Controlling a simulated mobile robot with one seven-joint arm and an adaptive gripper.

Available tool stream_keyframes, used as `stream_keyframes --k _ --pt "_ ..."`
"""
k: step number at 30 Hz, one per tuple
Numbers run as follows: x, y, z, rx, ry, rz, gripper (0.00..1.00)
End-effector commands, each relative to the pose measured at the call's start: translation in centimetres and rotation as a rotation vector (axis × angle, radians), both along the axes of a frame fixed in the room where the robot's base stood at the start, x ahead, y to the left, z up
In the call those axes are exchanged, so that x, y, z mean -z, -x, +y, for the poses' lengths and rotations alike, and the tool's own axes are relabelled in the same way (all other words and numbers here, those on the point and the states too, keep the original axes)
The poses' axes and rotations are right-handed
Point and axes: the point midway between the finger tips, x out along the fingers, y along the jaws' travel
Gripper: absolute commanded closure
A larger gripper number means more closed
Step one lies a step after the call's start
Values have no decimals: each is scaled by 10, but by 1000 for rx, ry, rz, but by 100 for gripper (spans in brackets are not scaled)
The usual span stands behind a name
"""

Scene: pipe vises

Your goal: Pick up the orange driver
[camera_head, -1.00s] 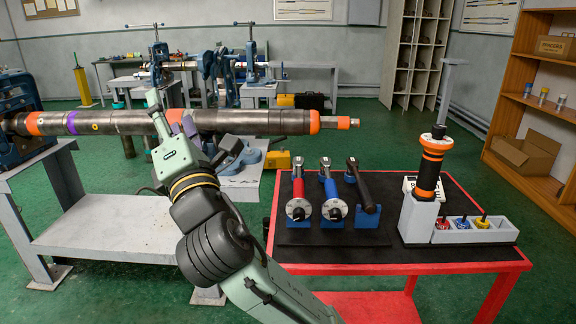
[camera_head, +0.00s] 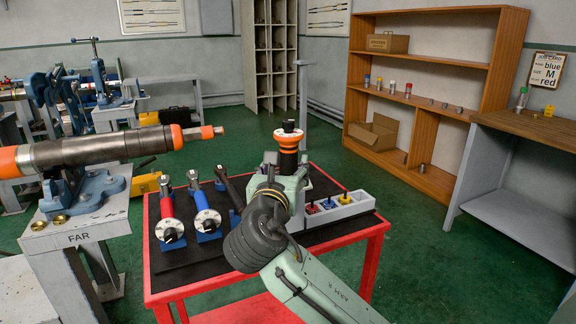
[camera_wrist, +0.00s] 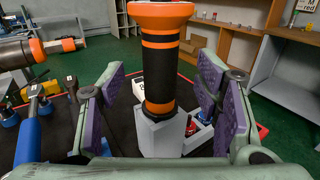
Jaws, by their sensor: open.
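The orange driver (camera_head: 289,144) stands upright in a pale holder block (camera_wrist: 160,135) on the red table. It is black with orange bands and a wide orange top, and shows large in the middle of the wrist view (camera_wrist: 159,75). My gripper (camera_wrist: 160,98) is open, with a purple-padded finger on either side of the driver in that view. Gaps show between both pads and the driver, and nothing is held. How deep the driver sits between the pads I cannot tell. In the head view my arm and wrist hide the holder and part of the gripper.
Red, blue and black torque tools (camera_head: 204,212) stand left of the driver on the table's black mat. A pale tray (camera_head: 346,207) with small coloured pieces is at the right. A large pipe (camera_head: 95,148) reaches in from the left. Green floor is open on the right.

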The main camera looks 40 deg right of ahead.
Motion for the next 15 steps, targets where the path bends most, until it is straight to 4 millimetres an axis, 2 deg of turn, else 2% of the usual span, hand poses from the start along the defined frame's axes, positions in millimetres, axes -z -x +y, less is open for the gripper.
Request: stream_keyframes --k 7,15 --pt "1 -14 -16 0 -3 0 42" --pt "4 -40 -42 -2 -2 -2 42"
